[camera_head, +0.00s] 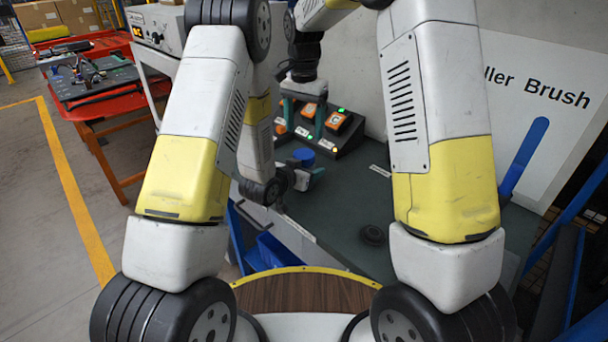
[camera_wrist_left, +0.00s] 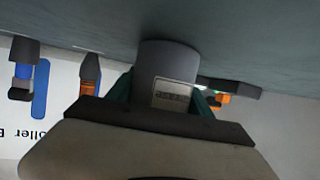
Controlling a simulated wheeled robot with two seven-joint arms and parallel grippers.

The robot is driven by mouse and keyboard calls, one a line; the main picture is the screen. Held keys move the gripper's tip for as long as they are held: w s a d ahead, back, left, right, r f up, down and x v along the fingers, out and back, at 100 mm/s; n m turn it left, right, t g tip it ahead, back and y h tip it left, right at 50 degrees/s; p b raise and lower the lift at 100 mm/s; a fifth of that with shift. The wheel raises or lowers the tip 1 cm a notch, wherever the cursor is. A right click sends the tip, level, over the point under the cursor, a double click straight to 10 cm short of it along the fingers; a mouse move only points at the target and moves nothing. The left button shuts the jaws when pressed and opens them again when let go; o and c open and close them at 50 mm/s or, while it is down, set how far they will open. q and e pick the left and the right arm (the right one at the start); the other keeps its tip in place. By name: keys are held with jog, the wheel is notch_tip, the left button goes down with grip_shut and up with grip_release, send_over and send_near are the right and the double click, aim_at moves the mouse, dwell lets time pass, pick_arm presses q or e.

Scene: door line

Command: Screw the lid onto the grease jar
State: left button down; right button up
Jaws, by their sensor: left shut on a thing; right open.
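The grease jar shows in the left wrist view as a grey cylinder (camera_wrist_left: 168,62) with a pale label, upside down in that picture. In the head view its blue top (camera_head: 304,156) shows; I cannot tell whether this is a lid or the contents. My left gripper (camera_head: 306,174) is shut on the jar, its teal fingers on either side. My right gripper (camera_head: 303,122) is open, pointing down above and behind the jar, with nothing between its fingers.
Behind the jar stands a dark charger rack with orange devices (camera_head: 337,122) and lit lamps. The grey-green bench top (camera_head: 345,200) is mostly clear around the dark piece. A blue bin (camera_head: 275,252) sits below the bench edge. A red cart (camera_head: 95,110) stands far left.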

jog(key=n, duration=1.2)
jog(key=shift+n, duration=0.4)
jog(key=n, duration=1.2)
jog(key=shift+n, duration=0.3)
jog(key=n, duration=0.3)
jog(key=shift+n, duration=0.4)
jog(key=n, duration=0.4)
jog(key=shift+f, duration=0.1)
